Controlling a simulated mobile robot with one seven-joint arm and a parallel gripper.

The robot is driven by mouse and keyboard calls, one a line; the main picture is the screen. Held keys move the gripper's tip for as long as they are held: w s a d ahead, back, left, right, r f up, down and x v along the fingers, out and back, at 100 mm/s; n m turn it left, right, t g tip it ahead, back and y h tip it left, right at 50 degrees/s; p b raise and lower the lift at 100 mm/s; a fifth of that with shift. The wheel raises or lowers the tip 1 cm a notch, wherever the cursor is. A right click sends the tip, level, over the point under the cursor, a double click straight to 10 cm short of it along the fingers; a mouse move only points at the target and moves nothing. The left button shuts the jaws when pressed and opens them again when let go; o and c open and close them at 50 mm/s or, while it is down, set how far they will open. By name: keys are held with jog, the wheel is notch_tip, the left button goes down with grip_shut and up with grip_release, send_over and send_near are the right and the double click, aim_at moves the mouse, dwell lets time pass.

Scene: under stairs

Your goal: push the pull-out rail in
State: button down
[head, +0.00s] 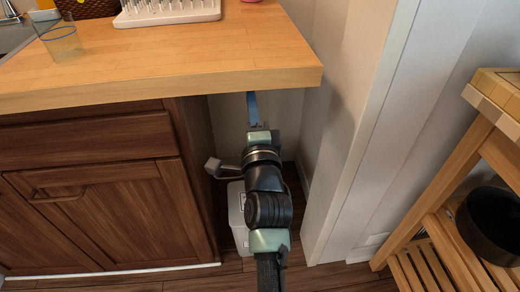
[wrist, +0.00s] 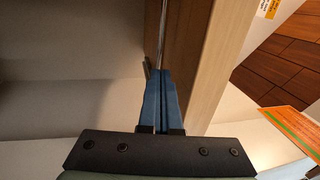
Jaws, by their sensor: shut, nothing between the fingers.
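A thin metal strip, which looks like the pull-out rail (wrist: 163,40), runs up from my fingertips in the wrist view. It lies along a brown wooden panel. My gripper (wrist: 162,72) has its blue fingers together, with nothing between them. Its tips are at or very close to the strip's near end; I cannot tell whether they touch. In the head view my gripper (head: 251,96) reaches into the gap under the counter's right end, beside the dark cabinet (head: 90,180). The rail cannot be made out in that view.
The wooden counter (head: 190,62) overhangs my gripper. A white wall edge (head: 350,130) stands close on the right. A white bin (head: 238,215) is on the floor below my arm. A wooden shelf unit (head: 455,180) with a black pot (head: 492,220) stands at the far right.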

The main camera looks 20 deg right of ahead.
jog(key=p+v, duration=0.2)
jog(key=v, duration=0.7)
jog(key=shift+s, duration=0.3)
jog(key=a+r+n+t+y, duration=0.1)
jog(key=a+r+n+t, duration=0.2)
jog(key=r, duration=0.5)
jog(key=a+r+n+y, duration=0.2)
jog(key=a+r+n, duration=0.25)
jog(key=r, duration=0.35)
jog(key=a+r+n+t+y, duration=0.1)
jog(key=a+r+n+t, duration=0.2)
jog(key=r, duration=0.5)
jog(key=s+a+r+n+t+y, duration=0.1)
jog(key=s+a+r+n, duration=0.2)
jog(key=s+r+n, duration=0.4)
jog(key=s+a+r+n+t+y, duration=0.1)
jog(key=s+a+r+n, duration=0.25)
jog(key=r, duration=0.65)
notch_tip(320, 180, up, 30)
jog(key=p, duration=3.1)
jog(key=shift+s+d+r, duration=0.2)
jog(key=shift+s+d, duration=0.15)
jog(key=shift+d, duration=0.05)
jog(key=shift+a, duration=0.15)
